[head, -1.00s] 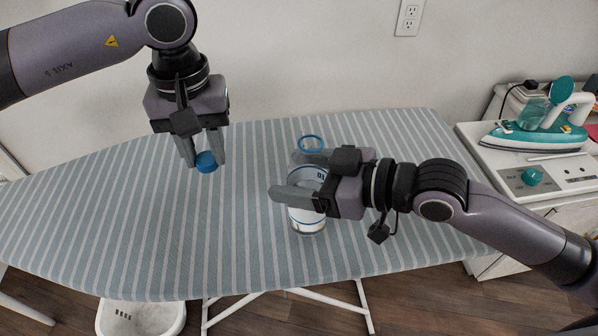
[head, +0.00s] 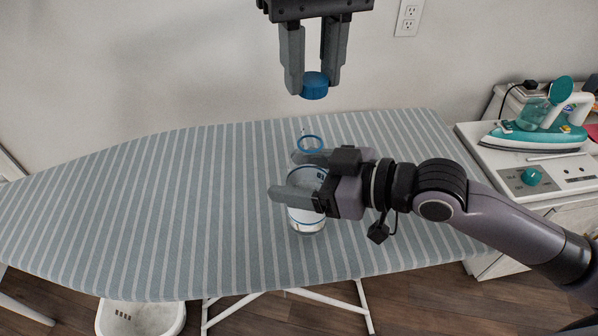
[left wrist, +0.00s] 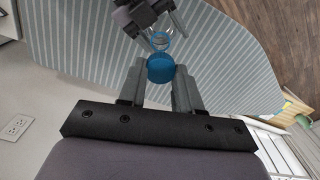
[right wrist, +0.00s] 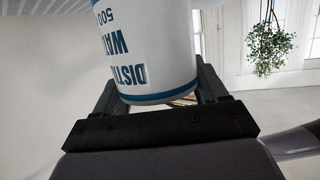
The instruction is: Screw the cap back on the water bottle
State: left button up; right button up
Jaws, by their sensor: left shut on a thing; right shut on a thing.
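The blue cap (head: 314,86) is held between the fingertips of my left gripper (head: 314,82), which is shut on it. It also shows in the left wrist view (left wrist: 161,68). The white, clear-topped water bottle (head: 307,219) stands upright on the ironing board (head: 150,210). Its open neck with a blue ring (head: 311,143) shows at the top. My right gripper (head: 284,172) is shut on the bottle's body from the right. In the right wrist view the labelled bottle (right wrist: 150,45) fills the space between the fingers. The cap is above the neck and apart from it.
A teal and white iron (head: 540,130) stands on a white unit at the right. A white basket (head: 140,317) is on the floor under the board. The left half of the board is clear.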

pick_arm(q)
jog(key=shift+f, duration=2)
jog(key=shift+f, duration=0.9)
jog(key=shift+f, duration=0.55)
